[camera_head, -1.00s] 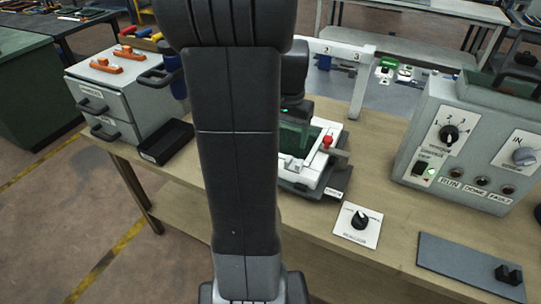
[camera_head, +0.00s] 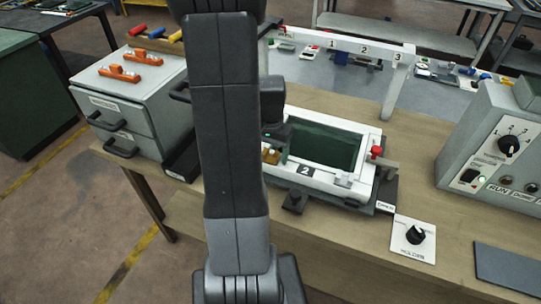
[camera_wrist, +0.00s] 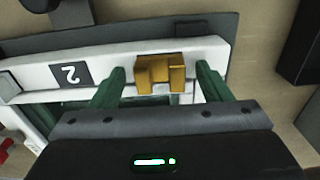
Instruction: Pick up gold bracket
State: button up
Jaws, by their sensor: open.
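The gold bracket (camera_wrist: 160,74) sits on the white frame (camera_wrist: 110,65) beside the number 2 label in the wrist view. In the head view the gold bracket (camera_head: 270,156) shows at the left front corner of the white frame (camera_head: 365,180), just right of my arm. My gripper (camera_wrist: 160,82) is open, with one green finger on each side of the bracket and gaps to both. I cannot tell the height of the fingertips over the frame.
A red-knobbed clamp (camera_head: 377,152) stands at the frame's right side. A black tray (camera_head: 183,160) and a grey drawer cabinet (camera_head: 130,100) are to the left. A knob panel (camera_head: 413,238) and a grey control box (camera_head: 495,150) are to the right.

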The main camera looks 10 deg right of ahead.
jog(key=c, duration=1.1)
jog(key=shift+r, duration=0.1)
